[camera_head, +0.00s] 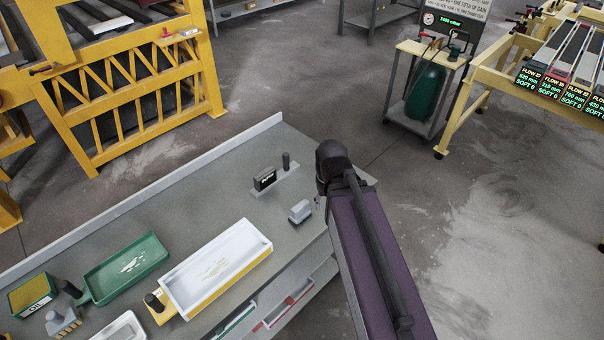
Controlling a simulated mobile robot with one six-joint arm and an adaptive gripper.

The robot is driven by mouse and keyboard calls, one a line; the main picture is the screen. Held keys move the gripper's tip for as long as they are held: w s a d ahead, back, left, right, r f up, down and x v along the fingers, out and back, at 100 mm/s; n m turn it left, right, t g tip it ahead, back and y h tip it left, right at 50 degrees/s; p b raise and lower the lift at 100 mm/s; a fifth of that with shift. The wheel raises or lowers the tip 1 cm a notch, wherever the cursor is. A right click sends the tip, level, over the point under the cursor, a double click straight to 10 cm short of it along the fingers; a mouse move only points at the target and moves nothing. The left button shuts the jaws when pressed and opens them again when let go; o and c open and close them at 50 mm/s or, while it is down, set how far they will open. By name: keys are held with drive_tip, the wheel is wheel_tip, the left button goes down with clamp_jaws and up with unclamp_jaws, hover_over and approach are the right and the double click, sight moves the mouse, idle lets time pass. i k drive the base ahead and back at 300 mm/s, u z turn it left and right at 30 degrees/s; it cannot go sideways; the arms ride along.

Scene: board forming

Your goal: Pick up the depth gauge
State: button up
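A small black box with a light display or label (265,179) stands on a thin grey plate, beside a short black post (286,161), at the far right part of the grey bench. It looks like the depth gauge, but its label is too small to read. A small pale grey block (300,211) sits nearer the bench's right edge. My purple and black arm reaches over that right edge, just right of both. My gripper cannot be made out; the arm's dark end hides it. Nothing is seen held.
The bench (205,215) also bears a white-and-yellow tray (256,229), a green tray (153,239), an oil box (51,291) and a grey tool (63,323). A raised lip (180,184) runs along its back edge. A cart with a green tank (426,92) stands beyond.

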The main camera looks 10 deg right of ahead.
sight(269, 177)
drive_tip(key=z, duration=0.75)
drive_tip(key=k, duration=1.05)
drive_tip(key=u, duration=0.85)
drive_tip(key=i, duration=1)
drive_tip(key=z, duration=0.1)
